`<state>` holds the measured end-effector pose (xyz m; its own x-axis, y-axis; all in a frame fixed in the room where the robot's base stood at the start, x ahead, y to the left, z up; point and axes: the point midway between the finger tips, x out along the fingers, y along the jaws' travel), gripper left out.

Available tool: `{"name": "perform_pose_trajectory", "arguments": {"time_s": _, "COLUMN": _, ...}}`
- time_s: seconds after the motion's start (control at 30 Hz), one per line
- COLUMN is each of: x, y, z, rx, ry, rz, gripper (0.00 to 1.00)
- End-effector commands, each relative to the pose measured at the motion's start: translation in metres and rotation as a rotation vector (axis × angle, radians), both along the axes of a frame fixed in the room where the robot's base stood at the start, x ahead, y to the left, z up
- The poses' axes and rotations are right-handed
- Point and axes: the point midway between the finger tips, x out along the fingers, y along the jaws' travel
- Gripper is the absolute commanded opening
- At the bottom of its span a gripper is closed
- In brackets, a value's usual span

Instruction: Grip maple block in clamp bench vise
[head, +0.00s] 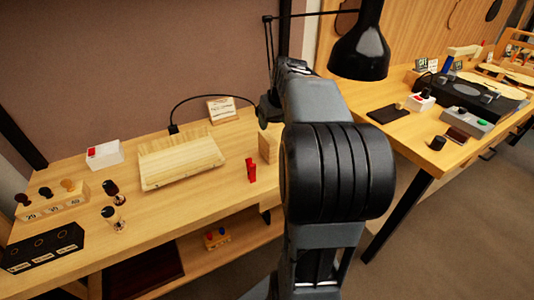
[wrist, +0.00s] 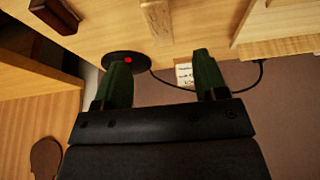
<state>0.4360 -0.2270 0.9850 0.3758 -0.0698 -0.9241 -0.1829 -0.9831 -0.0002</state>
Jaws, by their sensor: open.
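A pale upright wooden piece, which looks like the maple block (head: 268,147), stands on the left bench just left of my arm in the head view. A pale wood piece, probably the same one, shows at the top of the wrist view (wrist: 157,20). A small red upright item (head: 251,170) stands next to it; I cannot tell whether it belongs to the vise. I cannot clearly identify the vise in either view. My gripper (wrist: 162,58) has green fingers, spread apart and empty, in the wrist view. My arm hides it in the head view.
A black lamp (head: 360,50) hangs above the benches. A pale wooden tray (head: 180,160), a red-and-white box (head: 104,154) and a card (head: 222,109) are on the left bench. A black disc (wrist: 124,60) with a red dot and a dark red-brown block (wrist: 55,14) show in the wrist view.

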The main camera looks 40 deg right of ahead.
Motion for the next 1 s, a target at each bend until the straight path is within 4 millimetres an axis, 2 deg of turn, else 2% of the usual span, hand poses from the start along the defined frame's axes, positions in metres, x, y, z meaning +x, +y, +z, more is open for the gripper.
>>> {"name": "perform_pose_trajectory", "arguments": {"time_s": 0.03, "x": 0.004, "y": -0.001, "z": -0.012, "rx": 0.001, "ry": 0.002, "rz": 0.0, "gripper": 0.66}}
{"name": "perform_pose_trajectory", "arguments": {"time_s": 0.1, "x": 0.009, "y": -0.002, "z": -0.023, "rx": 0.002, "ry": 0.003, "rz": 0.002, "gripper": 0.66}}
{"name": "perform_pose_trajectory", "arguments": {"time_s": 0.3, "x": 0.021, "y": -0.002, "z": -0.05, "rx": 0.0, "ry": 0.001, "rz": 0.004, "gripper": 0.66}}
{"name": "perform_pose_trajectory", "arguments": {"time_s": 0.57, "x": 0.026, "y": -0.003, "z": -0.063, "rx": 0.0, "ry": 0.0, "rz": 0.004, "gripper": 0.66}}
{"name": "perform_pose_trajectory", "arguments": {"time_s": 0.8, "x": 0.036, "y": -0.006, "z": -0.093, "rx": 0.002, "ry": 0.002, "rz": 0.005, "gripper": 0.66}}
{"name": "perform_pose_trajectory", "arguments": {"time_s": 1.0, "x": 0.043, "y": -0.007, "z": -0.108, "rx": 0.001, "ry": 0.0, "rz": 0.006, "gripper": 0.66}}
